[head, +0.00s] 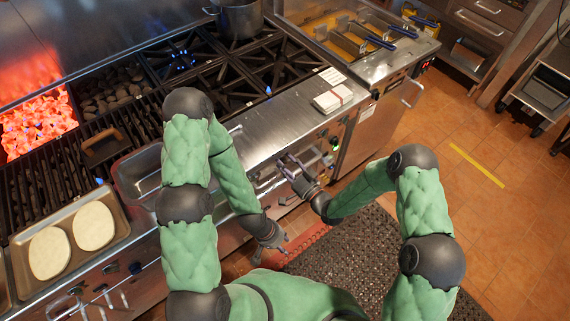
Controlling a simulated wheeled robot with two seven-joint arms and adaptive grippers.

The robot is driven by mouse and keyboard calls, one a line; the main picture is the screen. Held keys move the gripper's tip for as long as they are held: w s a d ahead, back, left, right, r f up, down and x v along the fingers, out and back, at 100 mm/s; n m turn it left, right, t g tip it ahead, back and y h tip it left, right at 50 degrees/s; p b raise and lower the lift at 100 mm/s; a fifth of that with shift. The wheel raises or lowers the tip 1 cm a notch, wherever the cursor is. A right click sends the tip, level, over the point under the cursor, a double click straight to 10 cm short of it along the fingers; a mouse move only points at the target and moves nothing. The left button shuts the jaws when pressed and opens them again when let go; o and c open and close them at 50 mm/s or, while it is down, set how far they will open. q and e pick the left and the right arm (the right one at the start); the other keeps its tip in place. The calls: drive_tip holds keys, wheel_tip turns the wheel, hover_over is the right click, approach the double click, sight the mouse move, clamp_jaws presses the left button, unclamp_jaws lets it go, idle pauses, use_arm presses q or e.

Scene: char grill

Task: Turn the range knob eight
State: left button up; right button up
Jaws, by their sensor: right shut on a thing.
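The range's front panel (262,184) carries a row of knobs and runs diagonally below the steel ledge. My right gripper (286,164) is at this panel, shut on a range knob that its fingers mostly hide. I cannot read which number this knob has. Other dark knobs (333,141) show on the panel to the right of the gripper. My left gripper (272,250) hangs lower, in front of the range and apart from the panel, with its fingers spread and empty.
Black burner grates (225,75) hold a steel pot (238,18) at the back. A tray (125,226) with two pale dough rounds lies on the left. A fryer (340,35) stands at the upper right.

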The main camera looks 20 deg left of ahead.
drive_tip(key=shift+s+a+f+m, duration=0.1)
drive_tip(key=shift+s+f+m, duration=0.3)
drive_tip(key=shift+f+m, duration=0.1)
drive_tip(key=o, duration=1.1)
drive_tip(key=shift+o, duration=0.2)
drive_tip(key=shift+w+r, duration=0.15)
drive_tip(key=shift+r, duration=0.05)
drive_tip(key=shift+r, duration=0.1)
drive_tip(key=v, duration=1.2)
